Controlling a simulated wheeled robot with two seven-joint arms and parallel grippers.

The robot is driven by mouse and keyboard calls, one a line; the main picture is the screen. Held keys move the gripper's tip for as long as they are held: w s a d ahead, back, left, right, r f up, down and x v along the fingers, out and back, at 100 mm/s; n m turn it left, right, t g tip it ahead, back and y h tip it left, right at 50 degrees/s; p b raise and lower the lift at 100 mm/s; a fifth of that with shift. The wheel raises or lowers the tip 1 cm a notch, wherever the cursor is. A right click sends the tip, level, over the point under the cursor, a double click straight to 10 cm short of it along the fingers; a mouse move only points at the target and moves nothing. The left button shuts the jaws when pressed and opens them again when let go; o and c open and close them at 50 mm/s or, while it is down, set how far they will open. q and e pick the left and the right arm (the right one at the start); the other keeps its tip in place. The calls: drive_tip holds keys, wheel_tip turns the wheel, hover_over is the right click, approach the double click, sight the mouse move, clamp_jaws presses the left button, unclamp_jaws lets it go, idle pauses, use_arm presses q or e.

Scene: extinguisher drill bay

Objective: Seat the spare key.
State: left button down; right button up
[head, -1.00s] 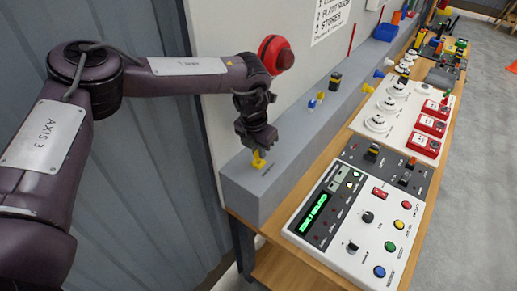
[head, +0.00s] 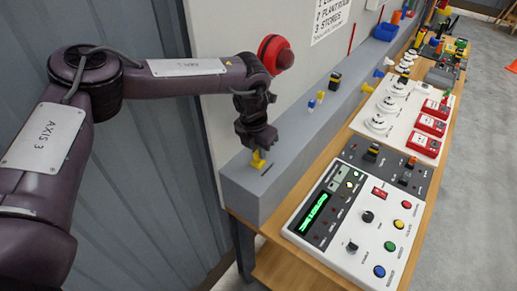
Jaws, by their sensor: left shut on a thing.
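My left gripper (head: 257,148) points down at the near end of the grey ledge (head: 285,150). It is shut on a small yellow piece (head: 258,160), which looks like the spare key. The piece's lower end is at the ledge top; I cannot tell whether it sits in a slot there. Its upper part is hidden by the fingers. My right gripper is not in view.
A white control panel (head: 345,225) with a green display and coloured buttons lies on the wooden bench to the right. A small blue-and-yellow item (head: 315,100) and a black-and-yellow item (head: 335,80) stand farther along the ledge. A red bell (head: 275,55) is on the wall behind my arm.

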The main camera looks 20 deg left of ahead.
use_arm(q)
drive_tip(key=shift+f+b, duration=0.4)
drive_tip(key=shift+f, duration=0.25)
drive_tip(key=c, duration=1)
unclamp_jaws()
drive_tip(key=shift+c, duration=0.2)
drive_tip(key=shift+r+p, duration=0.55)
drive_tip(key=shift+r, duration=3)
drive_tip(key=shift+f, duration=0.1)
